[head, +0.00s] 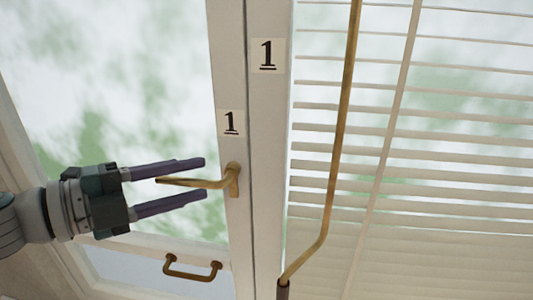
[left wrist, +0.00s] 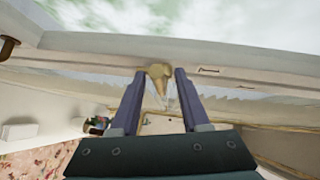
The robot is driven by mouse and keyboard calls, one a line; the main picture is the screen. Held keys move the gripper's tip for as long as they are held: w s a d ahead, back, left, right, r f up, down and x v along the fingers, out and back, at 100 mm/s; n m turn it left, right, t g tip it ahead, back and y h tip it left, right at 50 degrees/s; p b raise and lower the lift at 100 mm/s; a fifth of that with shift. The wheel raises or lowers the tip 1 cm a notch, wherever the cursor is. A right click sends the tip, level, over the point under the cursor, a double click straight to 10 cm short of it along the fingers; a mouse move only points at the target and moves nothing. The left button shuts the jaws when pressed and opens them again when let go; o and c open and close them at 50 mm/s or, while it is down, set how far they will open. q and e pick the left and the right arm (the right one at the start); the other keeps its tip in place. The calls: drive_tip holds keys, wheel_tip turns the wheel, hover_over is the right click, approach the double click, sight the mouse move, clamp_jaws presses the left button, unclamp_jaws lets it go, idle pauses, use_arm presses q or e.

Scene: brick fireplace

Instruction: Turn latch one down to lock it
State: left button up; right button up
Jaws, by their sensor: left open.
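Latch one (head: 210,182) is a brass lever on the white window frame, below a small label with a "1" (head: 231,123). Its handle points left from its mount, close to level. My left gripper (head: 203,178) comes in from the left with its two purple fingers open, one above and one below the handle. The handle lies between the fingers with visible space on both sides. In the left wrist view the brass latch (left wrist: 158,72) shows between the fingertips (left wrist: 160,85). My right gripper is not in view.
A long brass rod (head: 338,140) hangs in front of the white blinds (head: 430,180) on the right. A larger "1" label (head: 268,55) is on the post. A brass pull handle (head: 192,275) is below my left gripper.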

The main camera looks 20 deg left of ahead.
use_arm(q)
clamp_jaws()
idle(0.3)
idle(1.1)
